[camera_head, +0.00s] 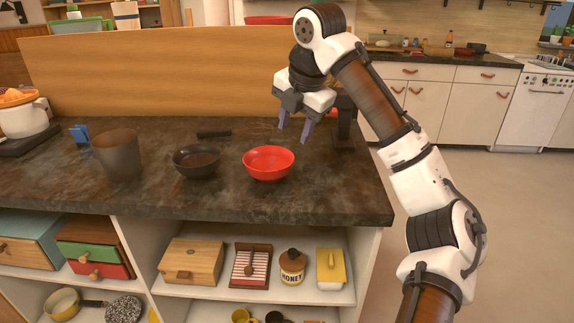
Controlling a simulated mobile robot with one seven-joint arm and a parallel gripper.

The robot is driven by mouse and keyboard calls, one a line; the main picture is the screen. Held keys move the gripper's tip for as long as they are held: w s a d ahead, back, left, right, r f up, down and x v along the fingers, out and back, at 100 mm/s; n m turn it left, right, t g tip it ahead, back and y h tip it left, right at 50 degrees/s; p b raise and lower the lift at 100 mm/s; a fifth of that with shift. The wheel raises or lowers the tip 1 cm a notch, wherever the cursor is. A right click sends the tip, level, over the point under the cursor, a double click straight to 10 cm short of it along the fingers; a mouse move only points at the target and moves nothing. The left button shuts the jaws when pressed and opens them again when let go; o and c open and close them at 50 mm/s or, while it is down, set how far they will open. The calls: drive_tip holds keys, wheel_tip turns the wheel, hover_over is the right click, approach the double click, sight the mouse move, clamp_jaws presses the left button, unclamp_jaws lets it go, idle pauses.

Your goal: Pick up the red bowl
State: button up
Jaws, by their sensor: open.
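The red bowl (269,164) stands upright on the dark stone counter (300,202), near its right end. It looks empty. My gripper (294,134) is above the counter, up and to the right of the red bowl in the picture. Its two purple-grey fingers point down and are apart, with nothing between them. The fingers do not touch the bowl. How far behind the bowl they are is hard to tell.
A black bowl (197,161) stands just left of the red bowl, with a dark cup (118,155) further left. A dark-handled whisk (232,132) lies behind them. A wooden panel (160,75) closes the back. The counter front is clear.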

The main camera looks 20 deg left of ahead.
sight(287, 165)
drive_tip(key=x, duration=0.8)
drive_tip(key=shift+d+f, duration=0.1)
drive_tip(key=shift+f, duration=0.15)
drive_tip(key=shift+w+p+x, duration=0.15)
drive_tip(key=shift+p+x, duration=0.1)
drive_tip(key=shift+x, duration=1.05)
drive_tip(key=shift+w+p+x, duration=0.1)
drive_tip(key=shift+p+x, duration=0.1)
drive_tip(key=shift+x, duration=1.1)
drive_tip(key=shift+r, duration=0.1)
clamp_jaws()
